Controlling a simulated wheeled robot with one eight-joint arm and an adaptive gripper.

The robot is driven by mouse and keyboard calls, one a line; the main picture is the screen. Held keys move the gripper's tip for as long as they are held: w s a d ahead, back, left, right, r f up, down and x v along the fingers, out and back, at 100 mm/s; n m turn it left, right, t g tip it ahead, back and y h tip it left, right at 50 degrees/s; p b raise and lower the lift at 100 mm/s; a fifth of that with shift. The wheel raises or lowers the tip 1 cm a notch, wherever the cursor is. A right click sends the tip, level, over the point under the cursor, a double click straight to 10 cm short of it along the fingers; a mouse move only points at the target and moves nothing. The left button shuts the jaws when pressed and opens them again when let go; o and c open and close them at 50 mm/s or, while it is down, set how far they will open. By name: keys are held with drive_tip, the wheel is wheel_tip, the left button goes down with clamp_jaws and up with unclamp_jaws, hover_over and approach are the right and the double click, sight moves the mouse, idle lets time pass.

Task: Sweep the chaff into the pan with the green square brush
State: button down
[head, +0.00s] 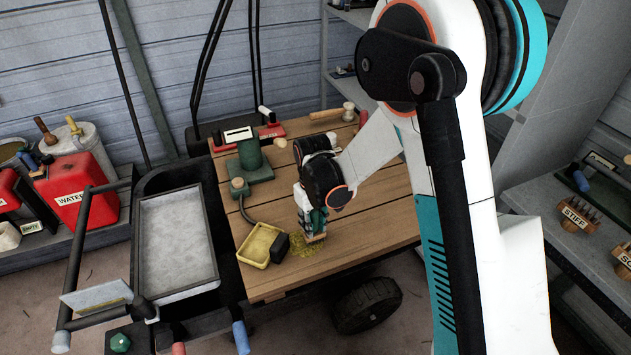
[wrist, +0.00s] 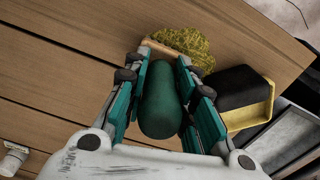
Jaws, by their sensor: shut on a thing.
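My gripper (head: 312,215) is shut on the green brush (wrist: 160,100), low over the front part of the wooden table. In the wrist view the brush's rounded green body lies between the two fingers (wrist: 160,92), with a tan edge at its far end. The yellow chaff (wrist: 183,45) lies in a pile just beyond that edge; it also shows in the head view (head: 303,250), around the brush's foot. I cannot tell whether the bristles touch it. The yellow pan (head: 258,243) with its black block (head: 280,246) sits left of the brush, and the pan also shows in the wrist view (wrist: 247,115).
The wooden table (head: 375,220) is bare right of my gripper. A green stand (head: 250,165) with a hose is behind the pan. A red rack (head: 270,131) and a wooden-handled tool (head: 327,114) lie at the back. A grey tray (head: 178,240) is left of the table.

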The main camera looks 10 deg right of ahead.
drive_tip(key=shift+a, duration=0.1)
drive_tip(key=shift+s+a+f, duration=0.1)
drive_tip(key=shift+s+a, duration=0.15)
drive_tip(key=shift+a, duration=0.4)
drive_tip(key=shift+s+a, duration=0.2)
drive_tip(key=shift+a, duration=0.4)
drive_tip(key=shift+d, duration=0.2)
drive_tip(key=shift+w+d, duration=0.1)
drive_tip(key=shift+d, duration=0.1)
idle(1.7)
drive_tip(key=shift+w+d, duration=0.25)
drive_tip(key=shift+d, duration=0.4)
drive_tip(key=shift+w+d, duration=0.25)
drive_tip(key=shift+d, duration=0.35)
